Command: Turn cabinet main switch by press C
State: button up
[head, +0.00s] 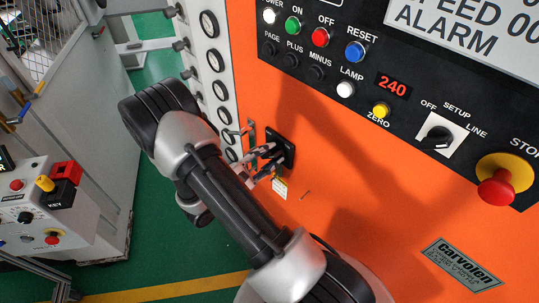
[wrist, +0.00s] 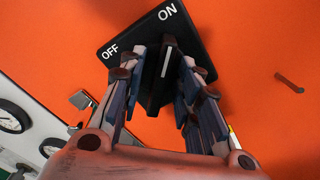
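The main switch is a black plate (wrist: 200,52) on the orange cabinet, with a black knob (wrist: 163,75) bearing a white mark. OFF is printed on the plate's left and ON at its upper right. The white mark points up, toward the ON side. My gripper (wrist: 162,72) reaches over the plate with one finger on each side of the knob. The fingers look apart, and I cannot tell whether they touch the knob. In the head view the switch plate (head: 285,147) is partly hidden behind my gripper (head: 266,161).
A small latch (wrist: 82,100) is left of the plate. Above right are the panel buttons, a selector (head: 437,137) and the red stop button (head: 497,188). A separate console (head: 45,205) stands at left.

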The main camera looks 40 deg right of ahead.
jog(key=a, duration=1.1)
jog(key=shift+s+a, duration=0.15)
jog(key=shift+a, duration=0.2)
